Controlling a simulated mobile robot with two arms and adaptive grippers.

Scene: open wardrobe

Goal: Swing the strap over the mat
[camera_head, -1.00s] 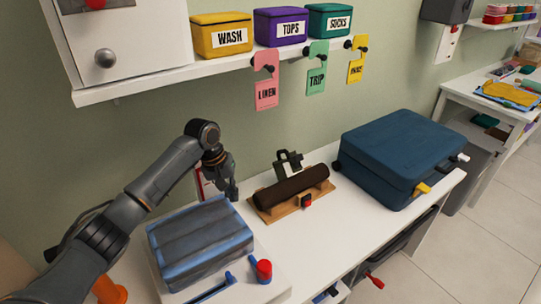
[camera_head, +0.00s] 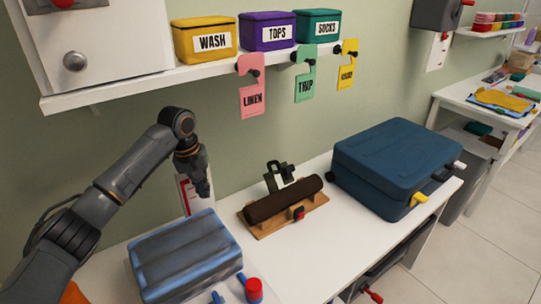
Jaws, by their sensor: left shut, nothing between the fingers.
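A dark brown rolled mat (camera_head: 283,200) lies in a wooden cradle (camera_head: 256,228) on the white bench. A black strap (camera_head: 279,174) with a buckle-like frame stands up behind the roll; it does not lie across the top of the mat. A small red and black catch (camera_head: 297,212) sits at the front of the cradle. My left gripper (camera_head: 203,188) points down to the left of the cradle, shut and empty, apart from mat and strap. My right gripper is not in view.
A blue-grey packed bundle (camera_head: 186,255) lies at front left, with a red-topped knob (camera_head: 254,289) beside it. A closed blue suitcase (camera_head: 397,158) stands right of the cradle. A shelf (camera_head: 150,88) with labelled boxes and hanging tags is above. The bench (camera_head: 345,235) is clear in front.

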